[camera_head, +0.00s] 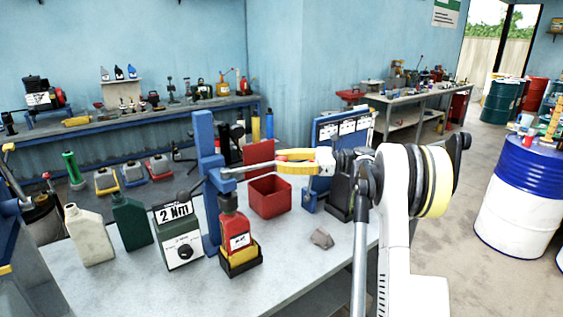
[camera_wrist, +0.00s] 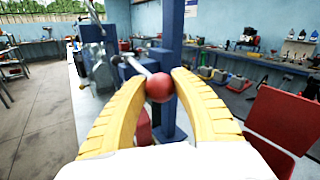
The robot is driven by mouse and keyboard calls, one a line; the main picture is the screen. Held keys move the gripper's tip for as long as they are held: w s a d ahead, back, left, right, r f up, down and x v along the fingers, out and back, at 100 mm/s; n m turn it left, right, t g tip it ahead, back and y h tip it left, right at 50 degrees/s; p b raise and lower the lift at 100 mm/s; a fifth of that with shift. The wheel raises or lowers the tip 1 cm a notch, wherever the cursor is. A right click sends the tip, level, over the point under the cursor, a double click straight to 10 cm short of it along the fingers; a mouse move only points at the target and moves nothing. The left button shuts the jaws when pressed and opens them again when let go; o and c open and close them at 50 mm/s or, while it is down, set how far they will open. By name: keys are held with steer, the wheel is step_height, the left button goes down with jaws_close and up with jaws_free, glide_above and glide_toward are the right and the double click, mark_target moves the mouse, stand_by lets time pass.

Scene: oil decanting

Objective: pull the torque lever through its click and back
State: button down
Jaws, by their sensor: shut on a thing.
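The torque lever is a thin grey rod (camera_head: 250,167) reaching right from the blue upright stand (camera_head: 208,150) on the near table. In the wrist view, the rod (camera_wrist: 141,68) ends in a red ball knob (camera_wrist: 160,89). My gripper (camera_head: 280,158) comes from the right, its yellow curved fingers shut on the knob; the fingertips also show in the wrist view (camera_wrist: 160,78). The knob is mostly hidden in the head view. A red bottle (camera_head: 236,222) stands under the stand's head in a black and yellow holder (camera_head: 240,260). A box marked "2 Nm" (camera_head: 178,238) stands to its left.
A cream jug (camera_head: 88,236) and a green jug (camera_head: 132,222) stand at left. A small grey lump (camera_head: 321,238) lies on the otherwise clear right front tabletop.

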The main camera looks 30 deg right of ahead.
steer(key=shift+d, duration=0.15)
steer(key=c, duration=1)
jaws_free()
steer(key=shift+d, duration=0.25)
steer(key=shift+a, duration=0.2)
steer(key=v, duration=1.2)
steer(key=shift+d, duration=0.15)
